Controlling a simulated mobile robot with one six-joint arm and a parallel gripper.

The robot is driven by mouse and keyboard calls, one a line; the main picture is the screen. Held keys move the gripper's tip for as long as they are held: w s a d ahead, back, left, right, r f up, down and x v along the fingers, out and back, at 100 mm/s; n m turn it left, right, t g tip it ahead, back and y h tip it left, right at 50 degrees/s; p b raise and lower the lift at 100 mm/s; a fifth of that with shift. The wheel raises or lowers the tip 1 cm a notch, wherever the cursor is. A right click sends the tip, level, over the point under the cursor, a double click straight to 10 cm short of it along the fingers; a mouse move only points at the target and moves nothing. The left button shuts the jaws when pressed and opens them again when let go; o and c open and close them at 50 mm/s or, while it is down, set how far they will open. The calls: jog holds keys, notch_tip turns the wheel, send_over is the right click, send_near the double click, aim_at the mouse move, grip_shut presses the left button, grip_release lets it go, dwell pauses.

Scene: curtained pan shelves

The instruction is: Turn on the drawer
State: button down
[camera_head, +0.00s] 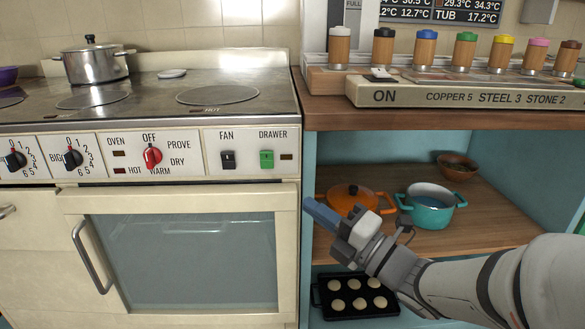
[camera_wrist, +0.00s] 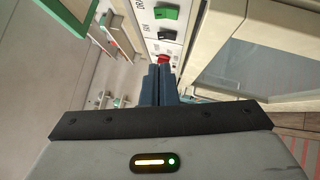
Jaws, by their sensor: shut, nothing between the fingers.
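The green DRAWER switch (camera_head: 267,159) is on the right end of the cream stove panel. An unlit dark lamp window (camera_head: 286,157) sits just right of it. The black FAN switch (camera_head: 228,160) is to its left. In the wrist view the green switch (camera_wrist: 167,12) is near the top, with the black switch (camera_wrist: 167,36) below it. My gripper (camera_head: 308,203) is shut and empty, in front of the open shelves, right of and below the switch in the head view. In the wrist view its blue fingers (camera_wrist: 158,72) are together, apart from the panel.
A red-tipped oven knob (camera_head: 152,157) and black hob knobs (camera_head: 73,158) are farther left. The oven door (camera_head: 180,205) has a protruding handle (camera_head: 90,260). Shelves hold an orange pot (camera_head: 357,198), a teal pot (camera_head: 431,207) and a black baking tray (camera_head: 355,310).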

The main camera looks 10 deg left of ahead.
jog(key=p, duration=0.4)
send_near(261, 156)
jog(key=s+a, duration=0.1)
jog(key=a, duration=0.3)
jog(key=shift+w+a+r, duration=0.15)
jog(key=shift+w+r, duration=0.1)
jog(key=shift+w, duration=0.4)
jog(key=shift+w+a+r, duration=0.1)
jog(key=shift+w+r, duration=0.1)
jog(key=shift+w, duration=0.4)
jog(key=shift+w+a+r, duration=0.15)
jog(key=shift+w+r, duration=0.1)
jog(key=shift+w, duration=0.4)
